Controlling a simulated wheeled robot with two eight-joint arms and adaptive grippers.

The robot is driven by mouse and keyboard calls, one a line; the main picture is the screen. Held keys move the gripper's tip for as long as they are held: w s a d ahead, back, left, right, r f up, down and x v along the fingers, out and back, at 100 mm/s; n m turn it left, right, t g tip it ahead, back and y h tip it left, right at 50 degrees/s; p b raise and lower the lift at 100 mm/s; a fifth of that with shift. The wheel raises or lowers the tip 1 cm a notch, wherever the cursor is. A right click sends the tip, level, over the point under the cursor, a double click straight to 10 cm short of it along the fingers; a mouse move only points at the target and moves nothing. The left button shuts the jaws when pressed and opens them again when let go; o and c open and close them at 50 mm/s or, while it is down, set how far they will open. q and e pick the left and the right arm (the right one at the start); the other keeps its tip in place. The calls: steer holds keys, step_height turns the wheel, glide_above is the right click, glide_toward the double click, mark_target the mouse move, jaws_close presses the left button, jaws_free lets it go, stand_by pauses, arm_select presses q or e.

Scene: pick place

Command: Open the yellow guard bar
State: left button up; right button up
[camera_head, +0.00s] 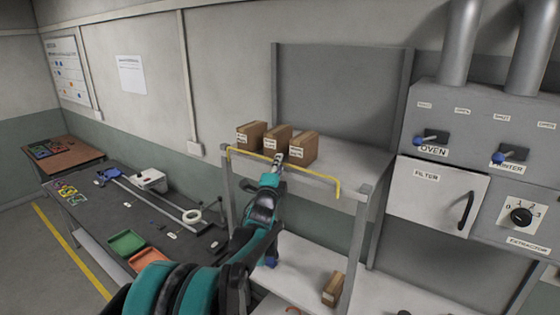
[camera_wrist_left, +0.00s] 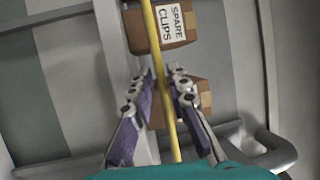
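The yellow guard bar (camera_head: 318,178) runs along the front edge of the upper shelf, with bent-down ends, in front of the boxes. In the left wrist view the bar (camera_wrist_left: 156,48) passes lengthwise between my fingers. My left gripper (camera_head: 279,159) is at the middle of the bar. In the left wrist view the left gripper (camera_wrist_left: 159,76) has a finger on each side of the bar, with gaps, so it looks open. My arm hides part of the bar in the head view. My right gripper is not in view.
Cardboard boxes (camera_head: 303,148) stand on the upper shelf (camera_head: 345,153) close behind the bar; one box (camera_wrist_left: 168,33) reads "SPARE CLIPS". A box (camera_head: 332,289) lies on the lower shelf. A control cabinet (camera_head: 470,125) is at right, a dark workbench (camera_head: 150,215) at left.

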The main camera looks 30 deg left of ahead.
arm_select(q)
steer(key=shift+a+r, duration=0.1)
steer(key=shift+a, duration=0.1)
steer(key=shift+w, duration=0.1)
jaws_close()
